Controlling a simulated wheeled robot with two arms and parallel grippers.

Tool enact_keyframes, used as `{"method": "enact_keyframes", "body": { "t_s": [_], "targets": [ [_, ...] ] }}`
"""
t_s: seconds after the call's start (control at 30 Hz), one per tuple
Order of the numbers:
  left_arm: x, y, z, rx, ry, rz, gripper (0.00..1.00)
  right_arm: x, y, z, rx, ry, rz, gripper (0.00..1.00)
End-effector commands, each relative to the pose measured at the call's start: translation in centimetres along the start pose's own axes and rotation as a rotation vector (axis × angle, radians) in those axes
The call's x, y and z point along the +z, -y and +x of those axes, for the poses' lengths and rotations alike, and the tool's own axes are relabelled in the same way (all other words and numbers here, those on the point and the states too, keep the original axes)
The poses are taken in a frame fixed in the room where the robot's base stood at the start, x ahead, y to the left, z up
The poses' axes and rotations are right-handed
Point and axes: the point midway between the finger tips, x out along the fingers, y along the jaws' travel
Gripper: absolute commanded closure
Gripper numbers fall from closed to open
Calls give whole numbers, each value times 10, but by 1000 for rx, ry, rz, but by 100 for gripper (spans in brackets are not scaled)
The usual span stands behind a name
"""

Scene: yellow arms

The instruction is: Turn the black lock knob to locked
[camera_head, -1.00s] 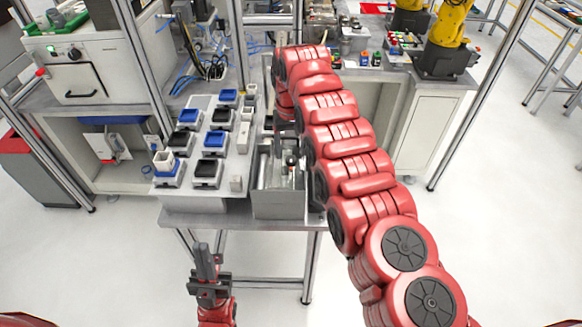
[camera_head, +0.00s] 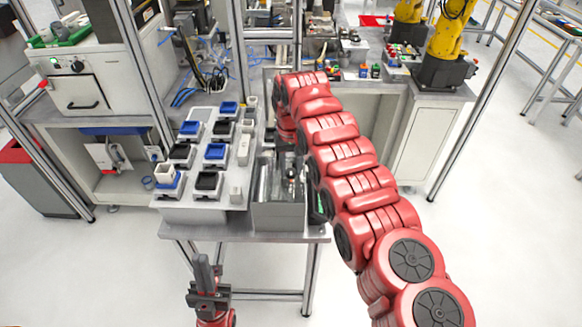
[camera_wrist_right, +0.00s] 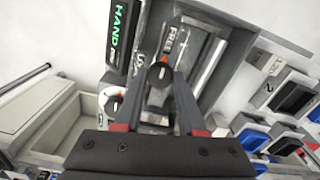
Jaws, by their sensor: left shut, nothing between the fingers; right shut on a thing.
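In the right wrist view, the black lock knob (camera_wrist_right: 160,74) sits between the fingertips of my right gripper (camera_wrist_right: 161,80), which is shut on it. An orange mark shows at the knob's upper edge, towards the "FREE" label (camera_wrist_right: 171,38). A partly covered label starting with "LO" (camera_wrist_right: 139,62) is to the left. In the head view, my right gripper (camera_head: 291,168) reaches down into the grey open box (camera_head: 278,215); the knob is too small to make out there. My left gripper (camera_head: 204,272) is shut and empty in front of the table, pointing up.
A white knob with an orange mark (camera_wrist_right: 113,100) is left of my right fingers. A panel reading "HAND" (camera_wrist_right: 121,22) is near the top. Box walls surround the gripper closely. Blue and black parts on a white board (camera_head: 203,216) stand left of the box.

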Motion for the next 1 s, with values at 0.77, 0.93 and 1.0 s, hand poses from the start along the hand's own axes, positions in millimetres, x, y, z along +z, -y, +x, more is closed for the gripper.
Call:
{"method": "enact_keyframes", "body": {
  "t_s": [0.77,0.93,1.0],
  "targets": [
    [3,-1,-19,0,0,0,100,1,0,1,-1,2,-449,100],
    [3,-1,-19,0,0,0,100,1,0,1,-1,3,-611,100],
    [3,-1,-19,0,0,0,100,1,0,1,-1,3,-678,100]
  ]
}}
